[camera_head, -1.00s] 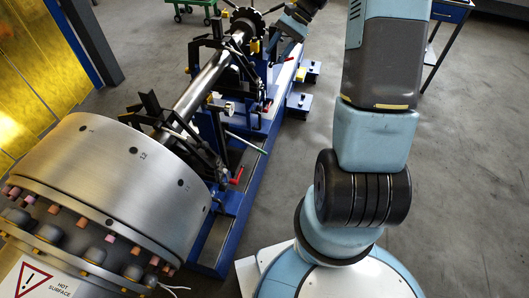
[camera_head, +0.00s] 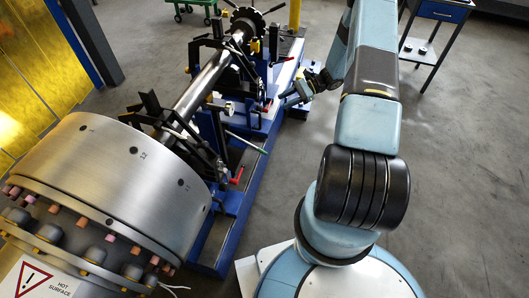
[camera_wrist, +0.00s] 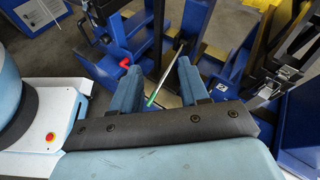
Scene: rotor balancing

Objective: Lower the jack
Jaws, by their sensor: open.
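The jack's body is mostly hidden among the stand's parts.
Red handles (camera_head: 237,176) sit on the blue stand (camera_head: 232,205) near the lever. The large silver rotor drum (camera_head: 125,175) fills the lower left, with a hot-surface sign (camera_head: 33,283). A yellow post (camera_head: 295,16) and a blue cart (camera_head: 440,12) stand behind.

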